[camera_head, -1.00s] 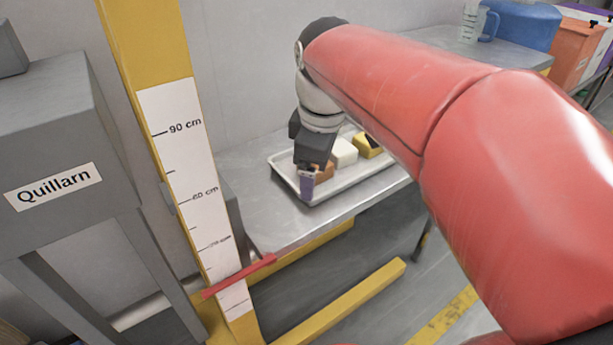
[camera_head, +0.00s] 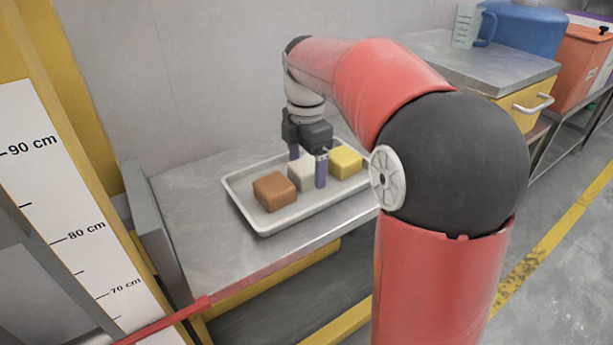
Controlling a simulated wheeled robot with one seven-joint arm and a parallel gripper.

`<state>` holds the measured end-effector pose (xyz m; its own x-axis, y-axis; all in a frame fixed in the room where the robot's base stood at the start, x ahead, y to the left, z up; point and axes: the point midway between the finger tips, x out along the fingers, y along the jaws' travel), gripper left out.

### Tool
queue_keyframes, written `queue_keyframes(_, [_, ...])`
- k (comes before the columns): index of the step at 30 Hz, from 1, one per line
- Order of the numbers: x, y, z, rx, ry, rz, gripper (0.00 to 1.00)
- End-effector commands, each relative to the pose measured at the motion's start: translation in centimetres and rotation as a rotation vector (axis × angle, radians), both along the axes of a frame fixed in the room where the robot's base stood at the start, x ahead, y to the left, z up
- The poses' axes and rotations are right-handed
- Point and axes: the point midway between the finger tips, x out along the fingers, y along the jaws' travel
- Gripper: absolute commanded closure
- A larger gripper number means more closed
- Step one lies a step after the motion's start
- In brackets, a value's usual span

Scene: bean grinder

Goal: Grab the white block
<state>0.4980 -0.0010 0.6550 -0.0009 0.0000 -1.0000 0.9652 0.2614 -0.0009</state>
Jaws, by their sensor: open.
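The white block (camera_head: 302,174) sits on a pale tray (camera_head: 262,224) between a brown block (camera_head: 274,191) on the left and a yellow block (camera_head: 346,161) on the right. My gripper (camera_head: 307,170) points down at the white block with its two purple-grey fingers apart. One finger stands at the block's far left side and the other at its near right side, hiding part of it. I cannot tell whether the fingers touch it.
The tray lies on a metal table (camera_head: 190,210) against a grey wall. A yellow post with a height scale (camera_head: 60,220) and a red bar (camera_head: 165,322) stand at the left. A clear jug (camera_head: 466,26) and a blue container (camera_head: 525,27) are at the back right.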

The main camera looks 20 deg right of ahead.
Motion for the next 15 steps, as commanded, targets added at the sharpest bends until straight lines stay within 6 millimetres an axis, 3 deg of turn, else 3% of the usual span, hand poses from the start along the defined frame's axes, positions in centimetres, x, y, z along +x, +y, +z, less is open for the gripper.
queue_keyframes(3, [-0.01, -0.01, -1.04, 0.0, 0.0, 0.0, 0.15])
queue_keyframes(10, [-0.01, -0.02, -1.08, 0.0, -0.001, -0.001, 0.15])
queue_keyframes(15, [0.0, -0.02, -1.07, 0.0, -0.001, -0.001, 0.36])
